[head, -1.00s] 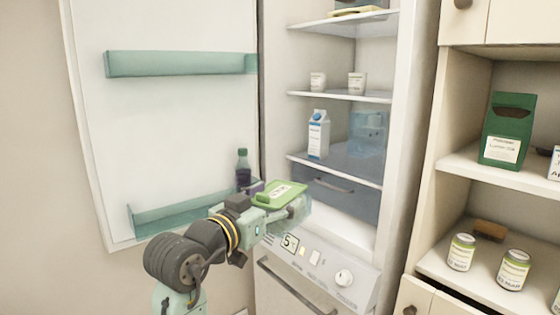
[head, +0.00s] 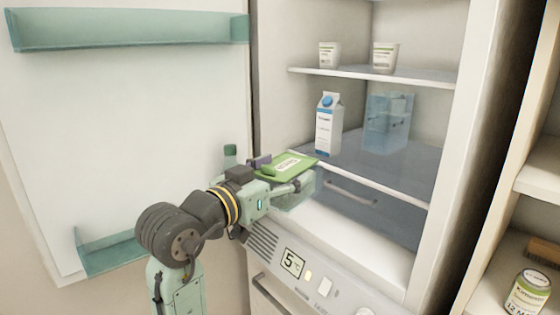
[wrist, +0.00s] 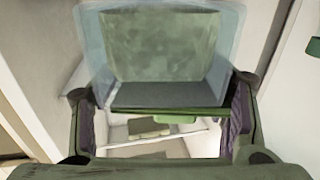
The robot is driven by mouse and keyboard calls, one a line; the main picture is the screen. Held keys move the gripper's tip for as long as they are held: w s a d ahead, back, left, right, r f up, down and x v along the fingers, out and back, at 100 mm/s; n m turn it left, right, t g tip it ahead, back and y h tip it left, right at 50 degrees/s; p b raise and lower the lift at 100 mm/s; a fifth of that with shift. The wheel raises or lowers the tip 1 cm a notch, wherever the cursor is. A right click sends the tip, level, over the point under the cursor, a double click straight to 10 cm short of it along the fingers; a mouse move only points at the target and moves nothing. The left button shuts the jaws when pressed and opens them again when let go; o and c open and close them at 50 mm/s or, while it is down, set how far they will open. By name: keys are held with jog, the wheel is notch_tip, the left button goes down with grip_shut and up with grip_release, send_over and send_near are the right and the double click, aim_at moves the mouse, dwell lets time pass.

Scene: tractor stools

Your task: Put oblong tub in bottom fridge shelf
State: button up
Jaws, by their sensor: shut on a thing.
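The oblong tub (head: 287,164) has a green lid with a pale label and a translucent body. My gripper (head: 278,178) is shut on it, with a finger on each side, at the left front of the open fridge. In the wrist view, the tub (wrist: 160,45) sits between the finger pads of my gripper (wrist: 162,122). In the head view, the tub overlaps the left front end of the lowest visible fridge shelf (head: 400,188); I cannot tell whether it touches. A drawer with a grey handle (head: 351,193) is under that shelf.
A milk carton (head: 328,126) and a translucent blue container (head: 387,124) stand on that shelf, with bare room around them. Two white cups (head: 384,57) stand on the shelf above. The open fridge door (head: 120,130) with teal racks is at left. Cupboard shelves are at right.

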jog(key=shift+w+d, duration=0.15)
jog(key=shift+w, duration=0.15)
jog(key=shift+d+r, duration=0.1)
jog(key=shift+d, duration=0.6)
jog(key=w+d+p, duration=0.1)
jog(key=w+d, duration=0.1)
jog(key=d, duration=0.7)
jog(key=w+d+p, duration=0.1)
jog(key=w+d, duration=0.2)
jog(key=d, duration=0.7)
jog(key=w+d+p, duration=0.1)
jog(key=w+d, duration=0.2)
jog(key=d, duration=0.7)
jog(key=shift+w, duration=0.15)
jog(key=shift+f+b, duration=0.5)
jog(key=shift+f, duration=0.6)
jog(key=o, duration=1.3)
jog(key=shift+o, duration=0.2)
